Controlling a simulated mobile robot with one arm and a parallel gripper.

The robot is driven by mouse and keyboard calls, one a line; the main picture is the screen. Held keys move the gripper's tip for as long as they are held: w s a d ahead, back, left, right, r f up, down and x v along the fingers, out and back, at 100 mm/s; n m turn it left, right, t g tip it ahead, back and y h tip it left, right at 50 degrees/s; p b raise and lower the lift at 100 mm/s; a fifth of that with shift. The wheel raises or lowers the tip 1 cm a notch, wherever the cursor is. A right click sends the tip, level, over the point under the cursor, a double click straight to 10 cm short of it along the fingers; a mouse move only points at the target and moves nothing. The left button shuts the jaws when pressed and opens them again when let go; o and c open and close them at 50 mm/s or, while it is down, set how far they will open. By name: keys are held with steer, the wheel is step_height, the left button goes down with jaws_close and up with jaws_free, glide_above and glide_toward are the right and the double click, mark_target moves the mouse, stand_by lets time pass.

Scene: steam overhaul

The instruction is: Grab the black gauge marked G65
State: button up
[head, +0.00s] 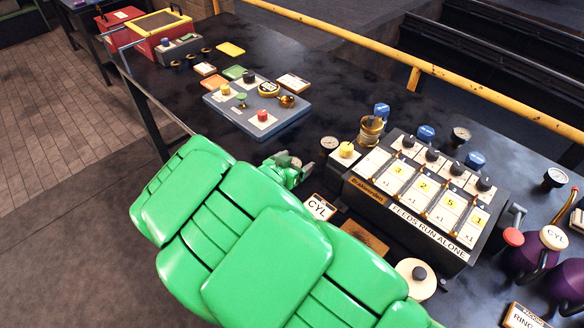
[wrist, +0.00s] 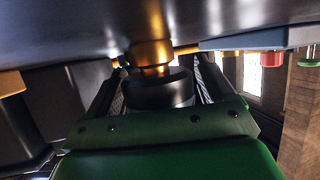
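My gripper (head: 290,170) is low over the dark table (head: 345,85), left of the feeds panel. In the wrist view, my gripper's fingers (wrist: 160,82) stand on either side of a black round body (wrist: 160,92) with a brass stem. This looks like a gauge; a small pale dial (head: 295,162) shows at the gripper in the head view. I cannot tell whether the fingers touch it. Other black-rimmed gauges stand nearby: one (head: 329,143) just right of my gripper, one (head: 460,135) behind the panel, one (head: 554,177) at the right. No G65 marking is readable.
The feeds panel (head: 433,240) with number cards stands at the right. A blue-grey control board (head: 285,122) lies behind my gripper. A CYL card (head: 320,207) lies close by. A yellow rail (head: 450,76) runs along the far edge.

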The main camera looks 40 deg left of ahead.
mark_target(295, 162)
steer(key=c, duration=0.9)
steer(key=shift+r, duration=0.45)
steer(key=r, duration=0.3)
steer(key=shift+s+d+r, duration=0.1)
steer(key=shift+s+d, duration=0.1)
steer(key=shift+d, duration=0.05)
steer(key=s+d+r, duration=0.2)
steer(key=d+r, duration=0.1)
steer(key=s+d+r, duration=0.3)
steer(key=d, duration=0.1)
steer(key=s+d+r, duration=0.2)
steer(key=d+r, duration=0.1)
steer(key=d, duration=0.1)
steer(key=shift+s, duration=0.3)
